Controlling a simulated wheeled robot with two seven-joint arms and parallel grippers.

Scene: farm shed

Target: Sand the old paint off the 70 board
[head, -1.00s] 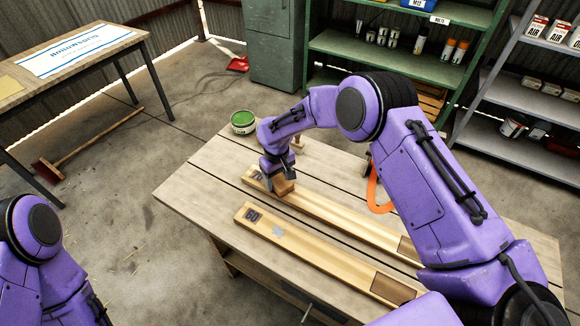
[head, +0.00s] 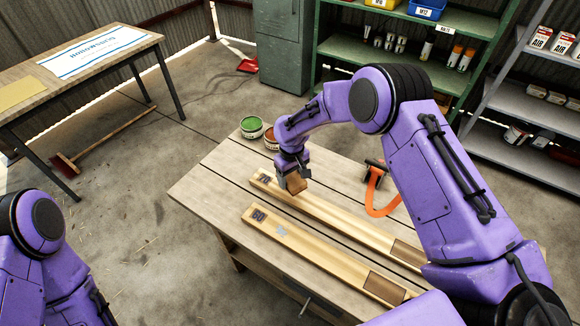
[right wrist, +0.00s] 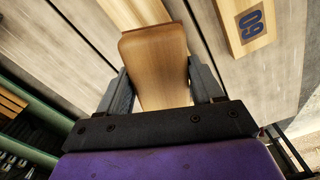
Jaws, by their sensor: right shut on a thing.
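The 70 board (head: 345,221) lies lengthwise on the workbench, with its dark "70" mark at the far left end and a brown patch at the near right end. My right gripper (head: 292,178) is shut on a tan sanding block (head: 298,185) over the board, just right of the "70". The block (right wrist: 155,65) fills the jaws in the right wrist view. It looks slightly raised from the board, but contact is hard to judge. The block and gripper hide part of the board, so any paint under them is hidden. My left gripper is out of view.
The 60 board (head: 325,258) lies parallel in front, with a pale grey-blue patch (head: 281,231). An orange strap (head: 376,200) with a dark clamp lies behind the 70 board.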

